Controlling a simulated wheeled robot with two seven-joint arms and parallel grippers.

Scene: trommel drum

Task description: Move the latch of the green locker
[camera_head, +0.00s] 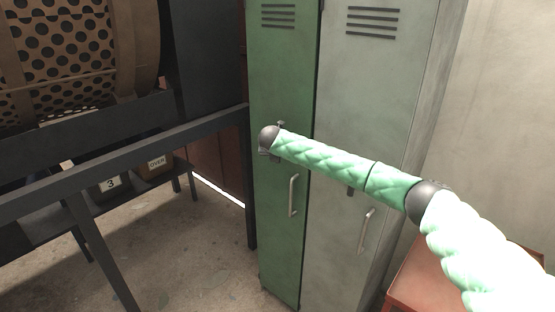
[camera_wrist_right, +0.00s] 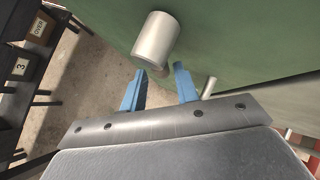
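The green locker (camera_head: 282,72) stands upright, with its door closed. A small dark piece, perhaps part of its latch (camera_head: 282,125), shows just above my right wrist; the rest there is hidden by my arm. In the right wrist view the green door (camera_wrist_right: 240,40) carries a pale metal cylinder (camera_wrist_right: 153,38), which looks like the latch knob. My right gripper (camera_wrist_right: 159,71) is open, with two blue fingers apart and nothing visible held between them. The cylinder is just beyond the fingertips; contact cannot be told. My left gripper is not in view.
A grey locker (camera_head: 372,85) adjoins on the right. Vertical handles (camera_head: 293,195) sit lower on the doors. A dark metal frame (camera_head: 150,150) with a perforated drum (camera_head: 65,55) stands at left. A red-brown cabinet (camera_head: 420,275) is at lower right.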

